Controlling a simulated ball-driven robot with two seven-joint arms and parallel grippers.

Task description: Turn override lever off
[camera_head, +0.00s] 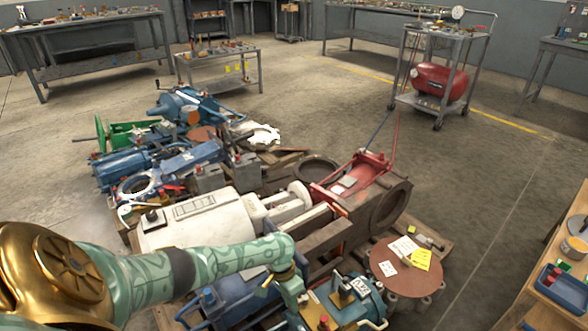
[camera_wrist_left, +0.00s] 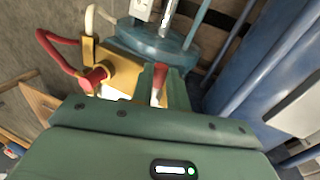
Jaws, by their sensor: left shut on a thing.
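My left arm reaches in from the left in the head view, and its gripper (camera_head: 297,303) is down at the blue-green machine (camera_head: 352,303) at the pallet's near end. In the left wrist view the left gripper (camera_wrist_left: 160,88) is shut on a small red lever (camera_wrist_left: 158,82), mostly hidden between the fingers. Beside it is a yellow block (camera_wrist_left: 118,72) with a red knob (camera_wrist_left: 93,77) and a red hose (camera_wrist_left: 58,48). The blue-green housing (camera_wrist_left: 150,45) lies just beyond. Whether the lever is on or off I cannot tell. My right gripper is not in view.
A white motor (camera_head: 195,215), a red jack (camera_head: 360,180) and a brown disc (camera_head: 395,262) with paper tags crowd the pallet around my arm. A wooden bench (camera_head: 540,290) stands at the right. Bare floor lies between the pallet and that bench.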

